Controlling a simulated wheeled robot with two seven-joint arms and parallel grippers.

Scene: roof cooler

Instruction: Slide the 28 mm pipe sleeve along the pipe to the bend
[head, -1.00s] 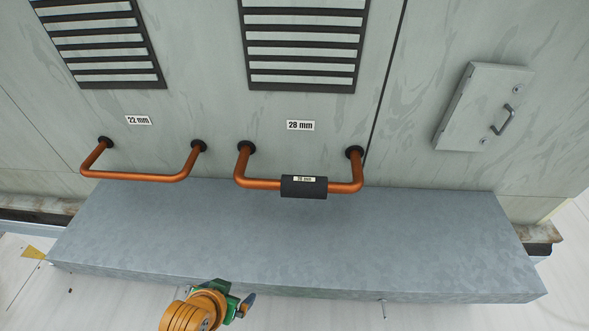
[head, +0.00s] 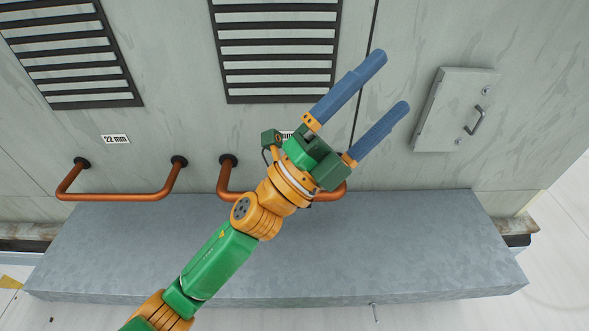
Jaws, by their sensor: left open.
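The 28 mm copper pipe (head: 224,182) stands out from the wall in the middle of the head view. Its left end shows, and a short piece of its right end shows beside my gripper's body. The dark sleeve is hidden behind my left arm. The 28 mm label is mostly covered too. My left gripper (head: 379,80) is open and empty, its two blue fingers pointing up and right. In the picture its fingers lie above and right of the pipe, in front of the wall. My right gripper is not in view.
A 22 mm copper pipe (head: 115,196) is on the left under its label (head: 115,140). Dark louvred vents (head: 278,50) are above. A hatch with a handle (head: 452,110) is at right. A grey metal ledge (head: 400,250) runs below the pipes, its top clear.

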